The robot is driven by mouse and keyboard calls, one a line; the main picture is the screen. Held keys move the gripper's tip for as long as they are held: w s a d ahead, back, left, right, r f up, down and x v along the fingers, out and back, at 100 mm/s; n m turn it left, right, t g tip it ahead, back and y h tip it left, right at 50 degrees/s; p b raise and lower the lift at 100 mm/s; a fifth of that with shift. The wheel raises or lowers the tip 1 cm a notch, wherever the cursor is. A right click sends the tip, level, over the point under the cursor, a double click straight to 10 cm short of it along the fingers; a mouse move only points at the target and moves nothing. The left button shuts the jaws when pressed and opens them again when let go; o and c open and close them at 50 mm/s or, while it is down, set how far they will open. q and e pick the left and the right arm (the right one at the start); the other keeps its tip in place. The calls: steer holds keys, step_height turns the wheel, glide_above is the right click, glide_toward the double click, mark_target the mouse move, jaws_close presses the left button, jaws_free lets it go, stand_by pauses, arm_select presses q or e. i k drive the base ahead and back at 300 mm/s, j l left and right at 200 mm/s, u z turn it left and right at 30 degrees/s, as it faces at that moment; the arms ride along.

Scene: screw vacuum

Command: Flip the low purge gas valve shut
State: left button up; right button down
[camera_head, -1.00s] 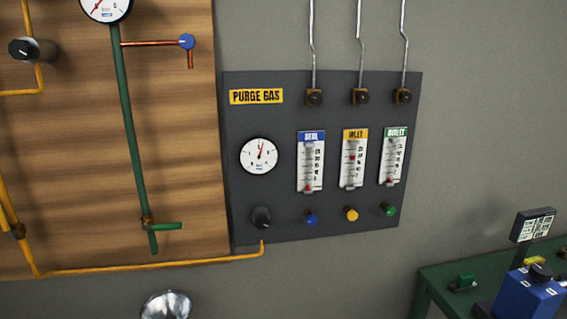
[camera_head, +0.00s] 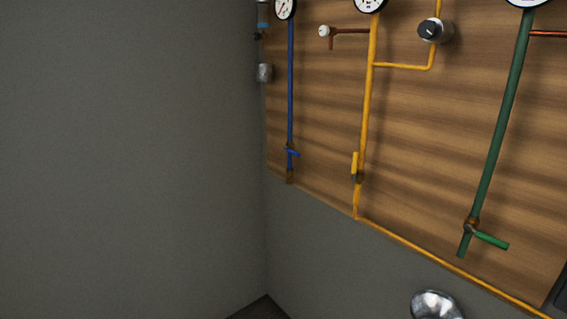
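A yellow pipe (camera_head: 366,100) runs down the wooden board and has a low valve with a yellow handle (camera_head: 354,163). The handle stands upright, along the pipe. From the pipe's foot, a yellow line (camera_head: 420,252) slopes down to the right. The earlier view shows this line running to the purge gas panel, so this looks like the purge gas valve. No label shows on it. Neither gripper is in view.
A blue pipe (camera_head: 290,80) has a blue handle (camera_head: 293,152) turned sideways. A green pipe (camera_head: 502,120) has a green handle (camera_head: 491,240) turned sideways. A black-faced knob (camera_head: 430,30) sits upper right. A shiny metal dome (camera_head: 437,305) is at the bottom. The left wall is bare.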

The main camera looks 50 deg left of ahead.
mark_target(354, 164)
steer(key=u, duration=1.2)
